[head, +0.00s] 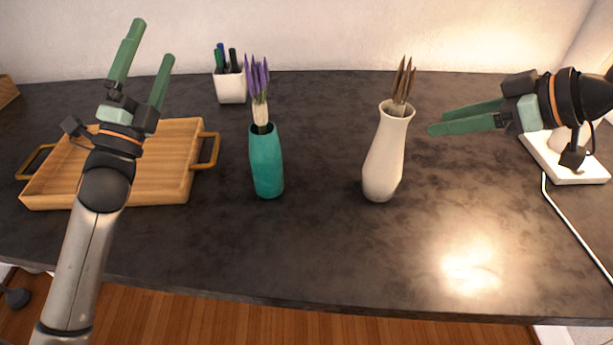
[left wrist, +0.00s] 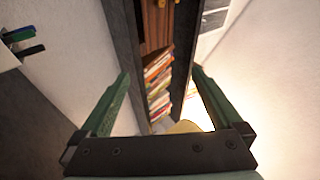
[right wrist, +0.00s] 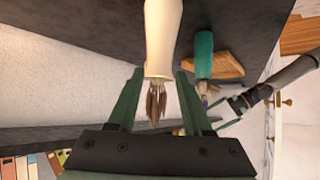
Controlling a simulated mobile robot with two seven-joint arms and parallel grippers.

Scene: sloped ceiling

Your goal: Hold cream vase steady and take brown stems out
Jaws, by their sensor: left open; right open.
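The cream vase (head: 384,160) stands upright on the dark table, right of the middle in the head view. Brown stems (head: 403,82) stick up out of its mouth. In the right wrist view the cream vase (right wrist: 163,38) and the brown stems (right wrist: 156,103) lie ahead, between the fingers' lines of sight. My right gripper (head: 432,129) is open and empty, just right of the vase near its upper part, apart from it in the head view. My left gripper (head: 153,45) is open and empty, raised over the tray at the left, far from the vase.
A teal vase (head: 266,165) with purple flowers (head: 257,78) stands left of the cream vase. A wooden tray (head: 185,190) lies at the left. A white pen cup (head: 230,87) stands at the back. A white base (head: 590,174) with a cord is at the right. The front middle is clear.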

